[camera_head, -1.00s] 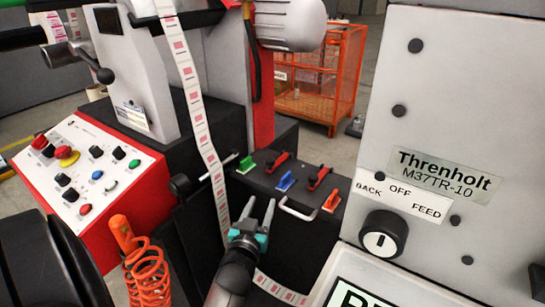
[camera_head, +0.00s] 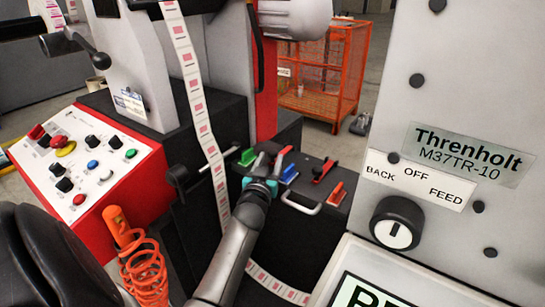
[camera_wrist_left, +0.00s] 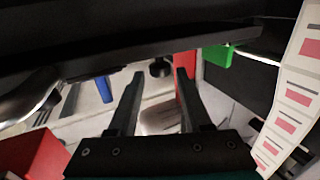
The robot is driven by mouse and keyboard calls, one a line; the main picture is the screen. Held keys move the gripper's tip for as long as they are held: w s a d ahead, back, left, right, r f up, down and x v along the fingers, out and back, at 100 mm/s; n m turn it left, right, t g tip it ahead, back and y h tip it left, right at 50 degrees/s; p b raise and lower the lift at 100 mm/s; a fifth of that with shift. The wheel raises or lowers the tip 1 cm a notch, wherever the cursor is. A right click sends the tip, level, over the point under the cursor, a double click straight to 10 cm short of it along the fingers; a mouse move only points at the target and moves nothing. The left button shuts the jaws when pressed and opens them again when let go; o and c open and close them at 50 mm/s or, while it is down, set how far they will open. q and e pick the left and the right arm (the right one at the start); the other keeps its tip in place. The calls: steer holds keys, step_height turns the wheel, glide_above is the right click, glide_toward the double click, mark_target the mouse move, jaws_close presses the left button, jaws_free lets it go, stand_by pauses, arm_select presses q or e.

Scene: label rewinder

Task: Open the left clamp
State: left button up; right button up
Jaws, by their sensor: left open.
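The left clamp (camera_head: 283,158) has a red handle and sits on the black block between a green tab (camera_head: 247,157) and a blue tab (camera_head: 289,173). My left gripper (camera_head: 268,163) is open at this clamp, its fingers overlapping it in the head view and hiding part of it. Whether they touch the handle is unclear. In the left wrist view the two dark fingers (camera_wrist_left: 160,75) are apart, with a red part (camera_wrist_left: 186,68) beside the right-hand fingertip. The right clamp (camera_head: 325,170) is to the right, clear of the gripper. My right gripper is not in view.
A white bar handle (camera_head: 300,203) and a red tab (camera_head: 337,193) are close to the right of my gripper. The label web (camera_head: 203,130) hangs to the left. A coiled orange hose (camera_head: 143,265) and button panel (camera_head: 85,160) are farther left.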

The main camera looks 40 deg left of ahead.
mark_target(271, 155)
arm_select(q)
steer(key=shift+b+x, duration=0.6)
steer(key=shift+x, duration=1.35)
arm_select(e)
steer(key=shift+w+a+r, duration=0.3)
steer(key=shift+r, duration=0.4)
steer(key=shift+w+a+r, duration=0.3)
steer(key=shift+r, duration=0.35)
arm_select(q)
steer(key=shift+c, duration=0.3)
jaws_close()
